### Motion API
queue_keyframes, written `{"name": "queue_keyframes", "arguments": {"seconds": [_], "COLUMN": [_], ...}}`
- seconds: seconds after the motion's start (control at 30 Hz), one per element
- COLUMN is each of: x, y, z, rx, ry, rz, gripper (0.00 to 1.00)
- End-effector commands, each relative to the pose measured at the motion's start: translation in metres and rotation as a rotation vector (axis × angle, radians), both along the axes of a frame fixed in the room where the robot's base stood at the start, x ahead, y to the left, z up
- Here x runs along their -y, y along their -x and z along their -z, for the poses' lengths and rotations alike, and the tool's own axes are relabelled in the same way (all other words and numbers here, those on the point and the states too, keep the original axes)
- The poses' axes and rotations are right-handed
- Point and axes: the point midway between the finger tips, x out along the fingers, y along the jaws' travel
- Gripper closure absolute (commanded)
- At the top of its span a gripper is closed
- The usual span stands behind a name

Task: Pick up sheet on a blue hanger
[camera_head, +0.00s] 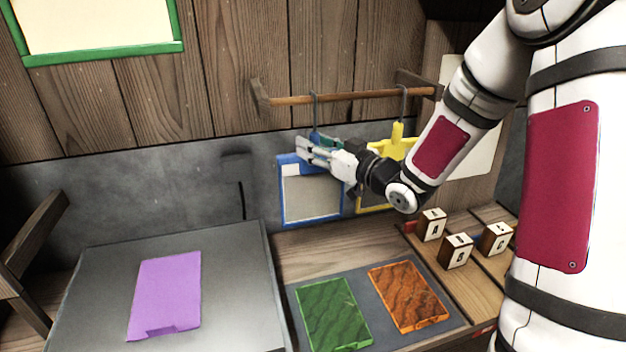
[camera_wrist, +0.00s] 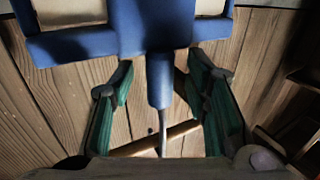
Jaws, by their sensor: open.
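The blue hanger (camera_head: 281,190) hangs by its hook from the wooden rod (camera_head: 330,97). It frames a pale sheet (camera_head: 312,190). My gripper (camera_head: 308,147) is at the top of the blue hanger in the head view. In the wrist view the hanger's blue stem (camera_wrist: 159,80) stands between the two green-padded fingers of my gripper (camera_wrist: 160,100). The fingers are apart, with a gap on each side of the stem. A yellow hanger (camera_head: 398,140) hangs to the right, partly hidden by my arm.
A purple panel (camera_head: 165,295) lies on a grey surface (camera_head: 85,305) at the left. Green (camera_head: 333,314) and orange (camera_head: 408,296) panels lie on a dark mat (camera_head: 381,330). Several lettered blocks (camera_head: 432,225) stand at the right. The plank wall (camera_head: 230,70) is close behind the rod.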

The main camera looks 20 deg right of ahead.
Motion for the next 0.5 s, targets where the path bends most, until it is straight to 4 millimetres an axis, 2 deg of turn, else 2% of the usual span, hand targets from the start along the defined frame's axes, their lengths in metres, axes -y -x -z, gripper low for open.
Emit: {"name": "queue_keyframes", "arguments": {"seconds": [0.1, 0.33, 0.5], "x": [-0.004, -0.0041, -0.004], "y": [-0.0069, -0.0079, -0.0077], "z": [0.0005, 0.0003, 0.0003], "rx": [-0.001, -0.001, 0.0], "ry": [0.0, 0.0, 0.0], "rz": [-0.001, 0.0, 0.0], "gripper": [0.57, 0.57, 0.96]}}
